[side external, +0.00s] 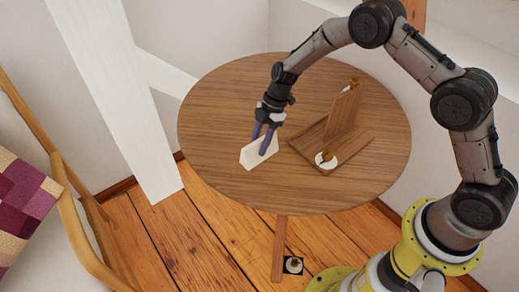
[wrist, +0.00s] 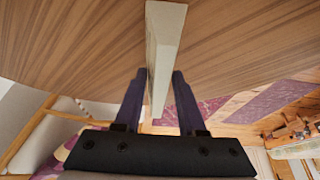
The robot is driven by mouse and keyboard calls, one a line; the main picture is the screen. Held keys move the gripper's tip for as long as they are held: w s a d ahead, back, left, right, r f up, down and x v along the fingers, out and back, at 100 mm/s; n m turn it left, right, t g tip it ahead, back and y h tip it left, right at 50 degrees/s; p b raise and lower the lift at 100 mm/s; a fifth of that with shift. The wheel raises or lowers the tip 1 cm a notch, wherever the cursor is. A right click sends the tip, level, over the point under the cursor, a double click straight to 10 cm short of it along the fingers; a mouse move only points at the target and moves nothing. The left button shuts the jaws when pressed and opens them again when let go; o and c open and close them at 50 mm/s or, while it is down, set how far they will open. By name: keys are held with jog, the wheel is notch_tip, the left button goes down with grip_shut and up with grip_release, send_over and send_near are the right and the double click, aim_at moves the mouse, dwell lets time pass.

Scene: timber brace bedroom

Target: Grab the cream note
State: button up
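The cream note (side external: 252,156) is a thick pale slab standing near the front-left part of the round wooden table (side external: 215,105). My gripper (side external: 260,146) is over it, pointing down, with dark purple fingers at its upper edge. In the wrist view the note (wrist: 163,45) runs between the two fingertips of my gripper (wrist: 160,74), one on each side. The fingers stand apart, with narrow gaps visible beside the note. Contact at the very tips is hard to tell. The fingers hide part of the note in the side view.
A wooden stand (side external: 343,115) with a tray-like base is close to the right of the note. A white disc (side external: 326,160) with a brown piece sits on its front. The table's left side is clear. A white post (side external: 115,90) rises at left.

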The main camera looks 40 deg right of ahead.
grip_shut()
jog(key=shift+r, duration=0.15)
